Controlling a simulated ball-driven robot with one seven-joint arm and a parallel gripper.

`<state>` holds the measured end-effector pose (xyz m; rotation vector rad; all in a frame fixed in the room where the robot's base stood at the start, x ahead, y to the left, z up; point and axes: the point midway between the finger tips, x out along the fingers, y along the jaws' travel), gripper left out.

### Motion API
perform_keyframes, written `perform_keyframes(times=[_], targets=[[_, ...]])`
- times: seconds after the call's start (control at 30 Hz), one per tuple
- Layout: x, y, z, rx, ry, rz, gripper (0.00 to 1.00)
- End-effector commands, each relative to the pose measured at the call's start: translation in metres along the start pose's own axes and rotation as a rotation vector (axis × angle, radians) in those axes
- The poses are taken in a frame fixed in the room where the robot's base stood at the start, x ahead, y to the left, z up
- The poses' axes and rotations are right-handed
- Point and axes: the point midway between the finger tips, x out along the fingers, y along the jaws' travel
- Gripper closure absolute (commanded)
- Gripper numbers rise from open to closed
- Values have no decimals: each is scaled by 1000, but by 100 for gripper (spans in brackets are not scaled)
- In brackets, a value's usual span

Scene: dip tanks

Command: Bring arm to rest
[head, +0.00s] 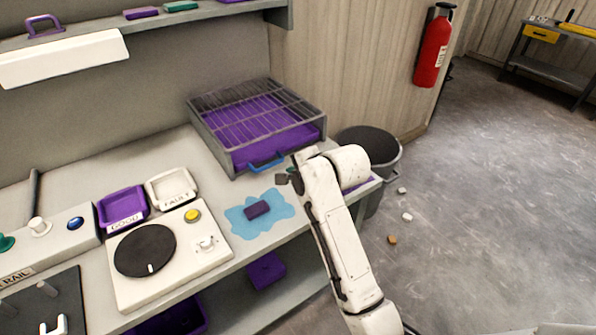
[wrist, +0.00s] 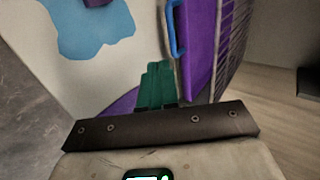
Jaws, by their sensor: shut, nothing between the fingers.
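My gripper (head: 286,176) is at the end of my white arm, near the right end of the bench and in front of the purple tray with a wire rack. In the wrist view my gripper (wrist: 158,72) shows green fingers side by side, shut and empty. My arm is bent and reaches up from the lower right of the head view. The fingers are small and partly hidden by the wrist in the head view.
A purple block (head: 257,209) lies on a blue puddle (head: 238,224). The racked tray (head: 205,137) has a blue handle (head: 267,163). A grey bin (head: 386,150) stands beside the bench. Debris (head: 407,217) dots the otherwise open floor at right. A dial unit (head: 205,262) is left.

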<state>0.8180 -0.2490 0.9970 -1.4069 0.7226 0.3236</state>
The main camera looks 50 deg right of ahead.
Motion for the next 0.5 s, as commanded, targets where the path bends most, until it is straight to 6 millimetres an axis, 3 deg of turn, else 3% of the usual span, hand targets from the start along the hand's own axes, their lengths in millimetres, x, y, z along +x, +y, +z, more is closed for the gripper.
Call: perform_keyframes(times=[0.2,0.5], targets=[[-15,0,0,0,0,0,100],[-16,6,2,-20,-3,12,100]])
